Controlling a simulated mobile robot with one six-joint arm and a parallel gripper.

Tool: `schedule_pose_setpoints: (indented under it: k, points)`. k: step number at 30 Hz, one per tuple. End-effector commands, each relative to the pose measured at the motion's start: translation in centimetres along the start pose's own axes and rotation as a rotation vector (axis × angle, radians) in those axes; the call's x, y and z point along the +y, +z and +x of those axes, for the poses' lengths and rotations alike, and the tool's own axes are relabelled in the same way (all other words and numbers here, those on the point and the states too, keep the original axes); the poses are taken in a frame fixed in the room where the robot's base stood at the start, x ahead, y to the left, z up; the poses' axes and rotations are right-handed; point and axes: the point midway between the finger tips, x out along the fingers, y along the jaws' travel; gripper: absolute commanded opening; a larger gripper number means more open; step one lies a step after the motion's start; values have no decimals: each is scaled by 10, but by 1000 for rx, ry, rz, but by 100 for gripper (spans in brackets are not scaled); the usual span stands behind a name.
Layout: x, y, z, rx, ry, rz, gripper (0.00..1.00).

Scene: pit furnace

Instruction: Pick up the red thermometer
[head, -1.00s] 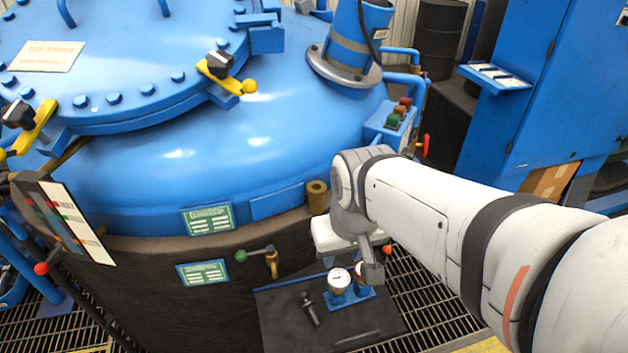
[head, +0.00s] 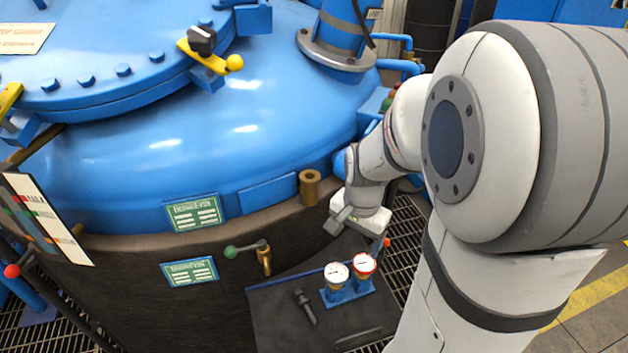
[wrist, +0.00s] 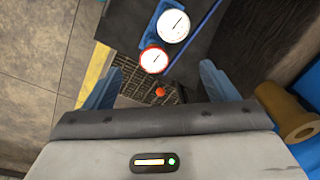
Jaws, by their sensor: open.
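The red thermometer (head: 364,264) is a round dial with a red rim and white face. It stands upright in a blue holder (head: 348,292) on a dark shelf, right of a white-rimmed dial (head: 337,273). In the wrist view the red-rimmed dial (wrist: 154,59) lies ahead of my gripper, slightly left of midway between the fingers. My gripper (wrist: 160,80) is open with nothing between its blue fingers. In the head view my gripper (head: 338,222) is above and behind the dials, apart from them, its fingers partly hidden.
The dark shelf (head: 280,325) also holds a dark tool (head: 305,306). A red-orange knob (head: 386,242) is close to the dials. The furnace wall (head: 130,300) carries a green-knobbed valve handle (head: 250,248) and a brass tube (head: 310,187). Metal grating lies right of the shelf.

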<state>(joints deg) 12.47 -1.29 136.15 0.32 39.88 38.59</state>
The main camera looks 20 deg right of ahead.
Motion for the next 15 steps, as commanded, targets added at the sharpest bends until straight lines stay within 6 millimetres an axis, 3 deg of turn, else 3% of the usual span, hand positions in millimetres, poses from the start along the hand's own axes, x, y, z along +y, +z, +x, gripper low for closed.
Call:
schedule_pose_setpoints:
  k: [1,6,15]
  points:
    - [4,-12,33,-17,18,112,79]
    - [13,-38,90,-40,51,411,79]
    - [20,-51,132,-49,71,582,79]
